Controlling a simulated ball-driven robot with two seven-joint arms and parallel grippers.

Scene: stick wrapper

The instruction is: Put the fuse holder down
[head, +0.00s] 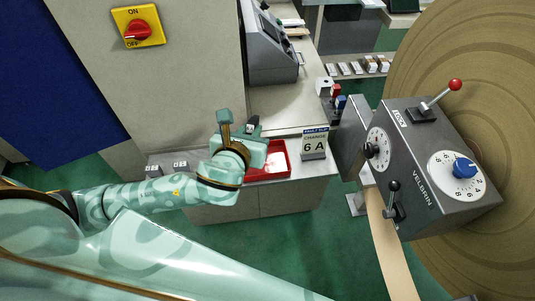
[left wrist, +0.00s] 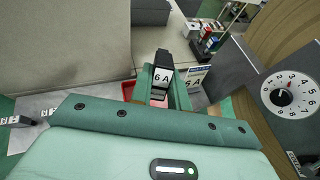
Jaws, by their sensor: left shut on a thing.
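The fuse holder (left wrist: 163,75) is black with a white "6 A" label and stands upright between my left gripper's fingers in the left wrist view. My left gripper (head: 240,128) is shut on it. In the head view only a small dark part of the fuse holder (head: 253,122) shows behind the fingers. A red tray (head: 285,172) lies on the counter just beyond and right of my left gripper, partly hidden by it. A bit of its red rim (left wrist: 127,90) shows in the left wrist view. My right gripper is in neither view.
A "CHANGE 6 A" sign (head: 314,145) stands right of the tray. Small black blocks with white labels (head: 180,165) sit at the counter's left. A grey cabinet with a red switch (head: 138,29) rises behind.

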